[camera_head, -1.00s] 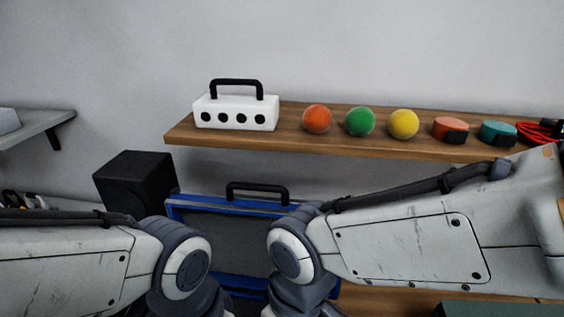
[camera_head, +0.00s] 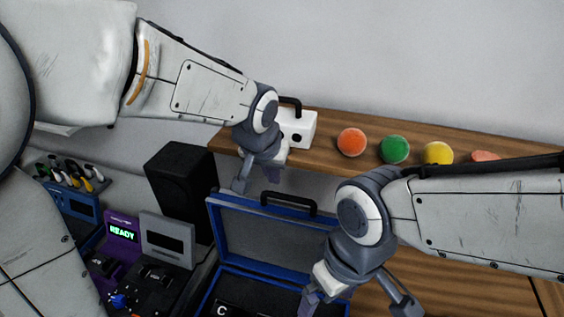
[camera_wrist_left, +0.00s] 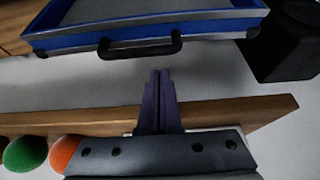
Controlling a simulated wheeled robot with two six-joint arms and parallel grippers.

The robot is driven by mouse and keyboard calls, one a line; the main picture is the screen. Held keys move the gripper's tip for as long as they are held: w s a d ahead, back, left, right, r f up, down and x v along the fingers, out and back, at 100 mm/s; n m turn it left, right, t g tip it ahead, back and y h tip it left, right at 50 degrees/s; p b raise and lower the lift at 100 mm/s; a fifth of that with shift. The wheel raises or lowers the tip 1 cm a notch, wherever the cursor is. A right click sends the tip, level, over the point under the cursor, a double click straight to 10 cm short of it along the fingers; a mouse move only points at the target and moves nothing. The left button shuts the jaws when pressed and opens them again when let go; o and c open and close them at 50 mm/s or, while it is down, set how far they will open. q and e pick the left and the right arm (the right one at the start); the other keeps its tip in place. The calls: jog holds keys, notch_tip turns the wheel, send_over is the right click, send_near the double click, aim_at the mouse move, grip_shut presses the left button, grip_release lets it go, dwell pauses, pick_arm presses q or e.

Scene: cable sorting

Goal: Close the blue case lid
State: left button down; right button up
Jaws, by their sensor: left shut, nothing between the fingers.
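The blue case (camera_head: 207,299) is open, its lid (camera_head: 262,238) standing up at the back with a grey inner face and blue rim. A black handle (camera_head: 289,204) sits on the lid's upper edge. My left gripper (camera_head: 273,175) is shut and empty, above and behind the lid, near the shelf front. In the left wrist view its closed fingers (camera_wrist_left: 160,76) point toward the lid's blue edge (camera_wrist_left: 75,43) and handle (camera_wrist_left: 140,49), apart from them. My right gripper (camera_head: 309,303) is low before the lid's right side; its fingertips are partly cut off, and its arm hides part of the case.
A wooden shelf (camera_head: 333,165) behind the case holds a white box (camera_head: 301,128) and orange (camera_head: 351,142), green (camera_head: 395,150) and yellow (camera_head: 438,154) balls. A black speaker (camera_head: 182,187) and a purple device (camera_head: 124,231) reading READY stand left of the case.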

pick_arm(q)
jog(key=p+x, duration=0.1)
jog(key=x, duration=0.4)
jog(key=shift+f, duration=0.4)
